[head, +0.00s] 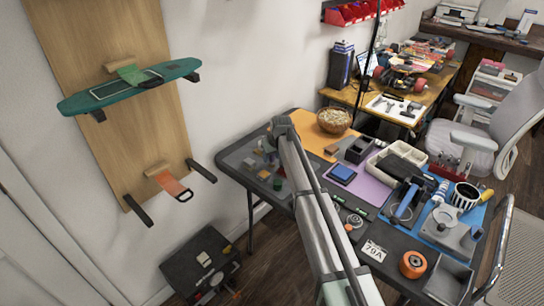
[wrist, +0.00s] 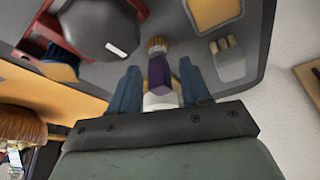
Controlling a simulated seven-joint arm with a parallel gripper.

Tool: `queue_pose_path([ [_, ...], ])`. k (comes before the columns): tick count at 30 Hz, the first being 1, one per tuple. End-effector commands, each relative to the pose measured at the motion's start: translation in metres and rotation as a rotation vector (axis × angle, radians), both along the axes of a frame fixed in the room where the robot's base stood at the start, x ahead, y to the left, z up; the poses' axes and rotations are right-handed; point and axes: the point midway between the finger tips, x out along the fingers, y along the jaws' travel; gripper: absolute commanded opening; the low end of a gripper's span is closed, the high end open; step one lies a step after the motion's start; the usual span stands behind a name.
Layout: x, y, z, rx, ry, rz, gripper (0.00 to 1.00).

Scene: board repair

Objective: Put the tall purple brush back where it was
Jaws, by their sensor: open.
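The purple brush (wrist: 158,72) shows in the wrist view, with tan bristles at its far end, a purple middle and a pale part close to my gripper. It lies between the two blue fingers of my gripper (wrist: 160,84), which stand apart on either side of it. I cannot tell whether either finger touches it. In the head view I cannot make out the brush, and my arm hides part of the table and my gripper.
A dark rounded object with a white label (wrist: 103,28) is close by on the left in the wrist view. An orange square (wrist: 212,12) and small pale pieces (wrist: 226,57) lie on the right. In the head view, a woven basket (head: 335,120) stands on the crowded table.

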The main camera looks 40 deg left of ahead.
Motion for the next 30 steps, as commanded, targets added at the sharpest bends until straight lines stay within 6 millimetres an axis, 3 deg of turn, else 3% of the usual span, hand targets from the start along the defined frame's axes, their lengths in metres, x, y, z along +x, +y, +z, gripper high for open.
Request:
queue_pose_path([
  [10,-0.002,-0.004,0.013,0.002,-0.002,0.0,0.47],
  [21,-0.011,-0.026,0.074,0.002,-0.002,0.0,0.47],
  [30,-0.016,-0.038,0.108,0.0,0.0,0.0,0.47],
])
